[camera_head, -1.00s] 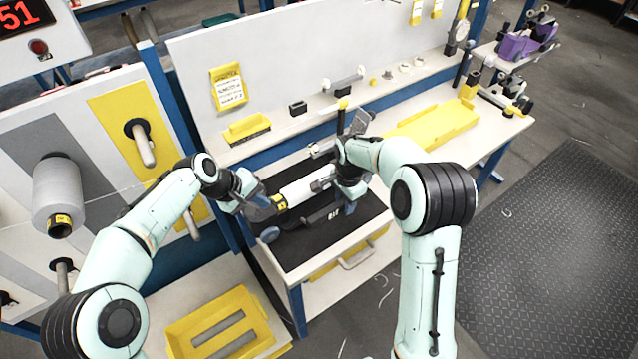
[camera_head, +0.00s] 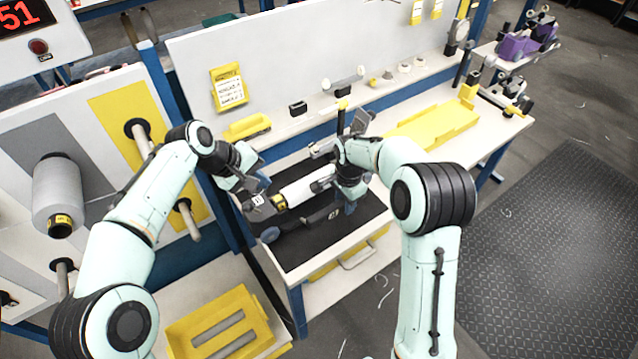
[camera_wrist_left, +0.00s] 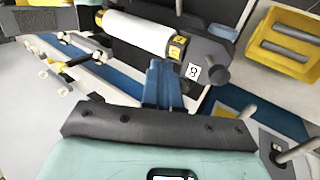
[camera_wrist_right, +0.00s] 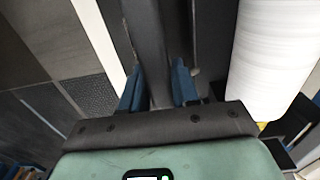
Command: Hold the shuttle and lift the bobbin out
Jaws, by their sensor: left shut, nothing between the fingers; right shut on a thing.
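The shuttle (camera_head: 300,222) is a long dark grey frame lying on the black bench mat. The bobbin (camera_head: 308,189), a white roll with a yellow end, lies along it, and the left wrist view shows the bobbin (camera_wrist_left: 140,34) with a yellow collar at each end. My right gripper (camera_head: 349,203) is shut on the shuttle's dark side bar, which passes between its blue fingers in the right wrist view (camera_wrist_right: 152,88). The bobbin (camera_wrist_right: 275,55) is beside that bar. My left gripper (camera_head: 262,184) is shut and empty, near the shuttle's tagged left end (camera_wrist_left: 207,62), apart from the bobbin.
A yellow bin (camera_head: 222,325) with grey bars stands at lower left. A rack with a grey yarn cone (camera_head: 58,190) and pegs is at left. A back panel and narrow shelf rise behind the mat. A yellow tray (camera_head: 435,125) lies on the bench to the right.

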